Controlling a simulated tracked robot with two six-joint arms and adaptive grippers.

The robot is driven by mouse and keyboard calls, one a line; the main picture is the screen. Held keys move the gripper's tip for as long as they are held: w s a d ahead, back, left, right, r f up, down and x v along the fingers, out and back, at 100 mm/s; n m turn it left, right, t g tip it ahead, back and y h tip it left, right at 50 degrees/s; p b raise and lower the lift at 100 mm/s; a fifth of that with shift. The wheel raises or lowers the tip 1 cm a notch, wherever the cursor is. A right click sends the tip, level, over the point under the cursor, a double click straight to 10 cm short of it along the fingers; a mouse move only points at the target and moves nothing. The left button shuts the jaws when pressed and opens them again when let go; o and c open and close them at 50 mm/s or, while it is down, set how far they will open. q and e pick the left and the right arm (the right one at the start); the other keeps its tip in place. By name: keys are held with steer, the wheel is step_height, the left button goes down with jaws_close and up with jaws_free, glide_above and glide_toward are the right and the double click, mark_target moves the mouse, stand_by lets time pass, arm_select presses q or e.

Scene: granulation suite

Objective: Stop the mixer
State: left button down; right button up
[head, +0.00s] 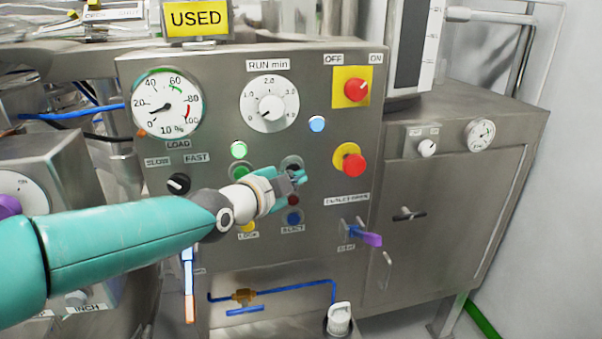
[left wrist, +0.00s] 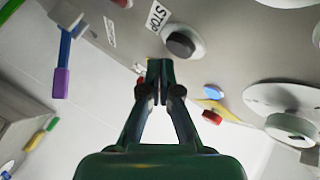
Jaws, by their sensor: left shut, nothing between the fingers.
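The grey mixer panel (head: 215,75) fills the middle of the head view. My left gripper (head: 302,177) is shut and empty, in front of the panel's middle. Just above its fingertips is a dark round button (head: 291,163), partly hidden. In the left wrist view my shut fingertips (left wrist: 159,72) are close to this dark button (left wrist: 182,43), which sits in a pale ring beside a STOP label (left wrist: 157,15). I cannot tell whether they touch it. A green button (head: 240,172) is left of my gripper, under a bright green lamp (head: 239,150). My right gripper is out of view.
A red mushroom knob (head: 354,165) on yellow and a red OFF/ON switch (head: 356,90) are to the right. A red button (head: 293,200) and a blue button (head: 293,217) lie below my gripper. A purple-ended lever (head: 371,239) sticks out lower right.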

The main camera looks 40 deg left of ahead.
arm_select(q)
steer(key=shift+a, duration=0.15)
steer(key=shift+w+a, duration=0.3)
stand_by(0.3)
steer(key=shift+w+a+b, duration=0.15)
steer(key=shift+a+b, duration=0.15)
steer(key=shift+b, duration=0.15)
stand_by(0.4)
steer(key=shift+r, duration=0.1)
steer(key=shift+s+d+p, duration=0.2)
steer(key=shift+d+p, duration=0.3)
steer(key=shift+p, duration=0.05)
steer(key=shift+s+d+p, duration=0.2)
steer(key=shift+d+p, duration=0.25)
steer(key=shift+p, duration=0.1)
